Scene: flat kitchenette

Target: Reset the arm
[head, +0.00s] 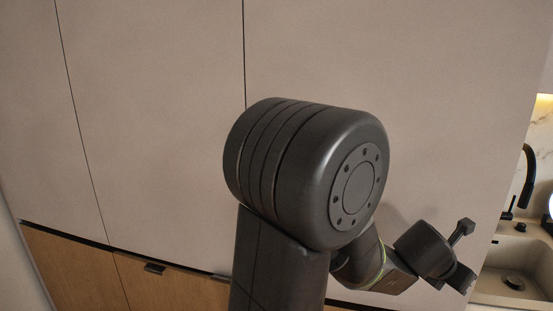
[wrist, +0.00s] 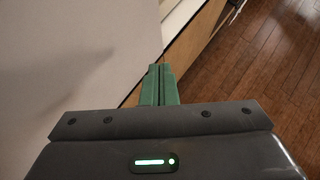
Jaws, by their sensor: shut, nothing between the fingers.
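My arm rises in the middle of the head view, in front of tall beige cabinet doors (head: 150,110). Its wrist end is bent to the lower right there, and the fingertips cannot be made out in that view. In the wrist view my gripper (wrist: 158,72) shows its two green fingers side by side and touching, with nothing between them. The fingers are beside the pale panel and above the wooden floor.
Wooden drawer fronts (head: 180,288) with a dark handle (head: 154,268) run below the doors. A sink (head: 520,262) with a black faucet (head: 527,175) is at the right. The wrist view shows open wooden floor (wrist: 260,70) at the right.

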